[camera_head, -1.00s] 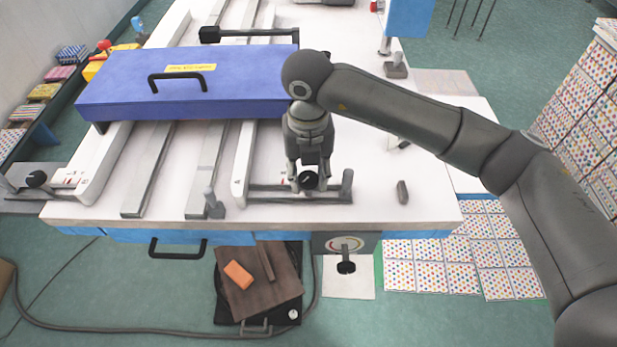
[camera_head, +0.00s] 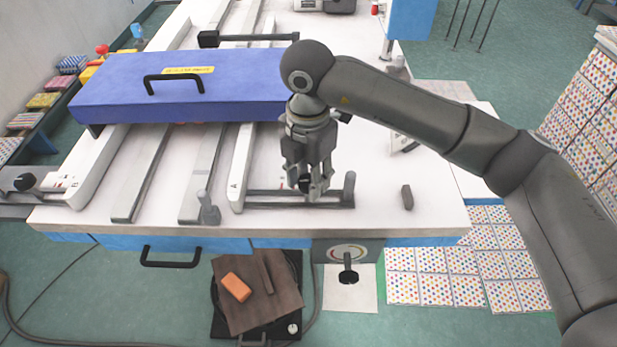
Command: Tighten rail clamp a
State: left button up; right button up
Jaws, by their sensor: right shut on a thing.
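The clamp with a black knob (camera_head: 305,183) sits on a grey bar (camera_head: 270,205) at the front end of the white rail marked A (camera_head: 240,165). My right gripper (camera_head: 307,190) points down at the knob and is shut on it. The fingers hide most of the knob, so its turn angle does not show. My left gripper is out of view.
A blue beam (camera_head: 230,85) with a black handle lies across the rails. Another black clamp knob (camera_head: 25,182) is at far left. A small grey post (camera_head: 350,185) stands right of my gripper, and a loose grey piece (camera_head: 407,196) lies on the white table (camera_head: 420,215).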

aim_at(308, 180)
jog(key=shift+m, duration=0.3)
dwell(0.4)
jog(key=o, duration=1.1)
jog(key=shift+c, duration=0.2)
notch_tip(308, 180, up, 12)
